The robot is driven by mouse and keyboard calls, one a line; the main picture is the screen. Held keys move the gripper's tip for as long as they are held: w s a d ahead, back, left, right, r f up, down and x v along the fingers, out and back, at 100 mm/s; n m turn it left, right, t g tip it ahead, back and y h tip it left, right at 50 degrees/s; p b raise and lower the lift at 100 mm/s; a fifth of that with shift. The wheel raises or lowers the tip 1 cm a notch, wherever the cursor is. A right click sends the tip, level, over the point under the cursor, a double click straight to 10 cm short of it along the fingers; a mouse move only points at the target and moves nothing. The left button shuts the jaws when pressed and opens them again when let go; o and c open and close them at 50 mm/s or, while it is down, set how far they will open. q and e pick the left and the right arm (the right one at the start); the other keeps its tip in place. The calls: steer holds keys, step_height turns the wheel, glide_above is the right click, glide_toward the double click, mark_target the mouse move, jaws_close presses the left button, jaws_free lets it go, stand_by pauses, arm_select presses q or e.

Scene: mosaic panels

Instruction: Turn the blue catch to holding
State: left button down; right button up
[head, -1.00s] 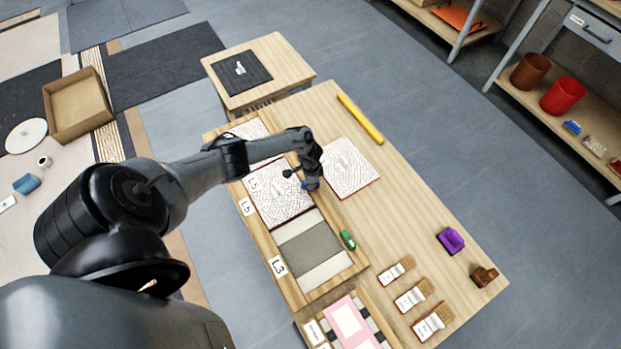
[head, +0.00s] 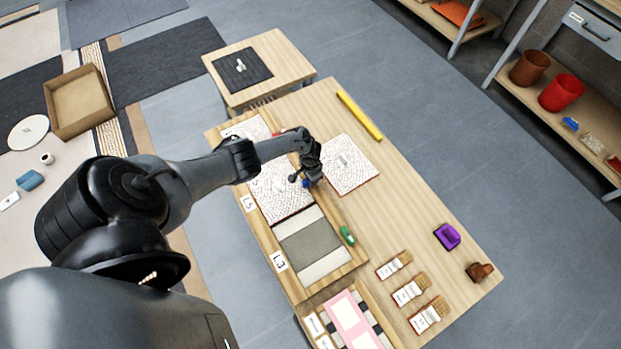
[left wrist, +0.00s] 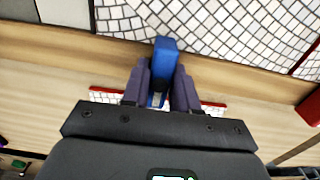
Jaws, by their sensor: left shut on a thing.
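The blue catch (left wrist: 165,55) sits on the wooden frame rail beside a white mosaic panel (left wrist: 230,28) in the left wrist view. Its far end reaches over the panel's edge. My left gripper (left wrist: 161,88) is shut on the blue catch, one dark finger on each side. In the head view my left gripper (head: 308,178) is over the frame's right rail, and only a bit of blue shows below it. A green catch (head: 347,235) is on the same rail, nearer the front. My right gripper is not in view.
A loose mosaic panel (head: 347,166) lies right of the frame, close to my left gripper. A yellow bar (head: 360,116) lies behind it. A purple block (head: 447,236) and a brown block (head: 480,271) are at the right. The table's middle right is clear.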

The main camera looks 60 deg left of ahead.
arm_select(q)
steer(key=c, duration=1)
jaws_free()
steer(key=shift+o, duration=0.2)
step_height(320, 180, up, 10)
steer(key=p, duration=0.6)
steer(key=shift+f, duration=0.2)
steer(key=shift+r+p, duration=0.5)
steer(key=shift+r, duration=0.1)
